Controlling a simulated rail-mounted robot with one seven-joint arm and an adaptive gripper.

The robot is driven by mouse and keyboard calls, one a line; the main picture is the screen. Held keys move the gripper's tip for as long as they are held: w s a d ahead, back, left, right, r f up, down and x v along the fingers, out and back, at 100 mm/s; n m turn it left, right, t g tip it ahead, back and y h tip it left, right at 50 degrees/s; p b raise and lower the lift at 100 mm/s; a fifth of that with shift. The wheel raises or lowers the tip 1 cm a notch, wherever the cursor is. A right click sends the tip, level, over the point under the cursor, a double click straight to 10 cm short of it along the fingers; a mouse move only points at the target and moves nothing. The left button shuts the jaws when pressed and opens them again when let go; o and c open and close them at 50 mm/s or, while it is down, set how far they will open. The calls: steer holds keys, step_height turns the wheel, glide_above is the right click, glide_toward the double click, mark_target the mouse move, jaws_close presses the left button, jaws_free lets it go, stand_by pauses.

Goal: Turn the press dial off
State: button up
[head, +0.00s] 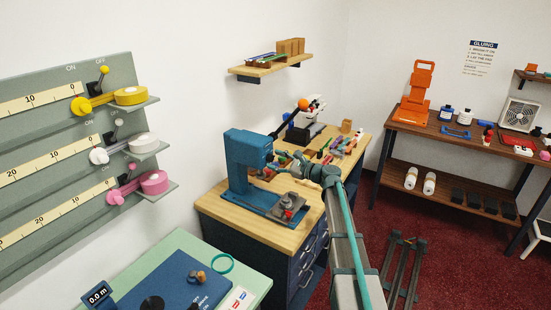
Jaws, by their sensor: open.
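The blue press (240,165) stands on the wooden top of a dark blue drawer cabinet, with a flat blue base plate. A lever with an orange ball (305,104) rises behind it. A grey vise-like piece with red parts (290,204) sits on the base plate. My gripper (263,174) is close in front of the press's upright, above the base plate, with its jaws open and nothing seen between them. Whether it touches the press I cannot tell. I cannot make out the press dial or its setting; my gripper covers part of the press front.
A wall panel (60,150) at left holds rulers, ON/OFF levers and tape rolls. A green table (190,245) in front bears a blue device with a 0.0 m display. Small tools crowd the cabinet behind my arm. A brown bench (445,130) stands at right; red floor lies between.

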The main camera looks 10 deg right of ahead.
steer(key=shift+w+a, duration=0.2)
steer(key=shift+a, duration=0.05)
jaws_close()
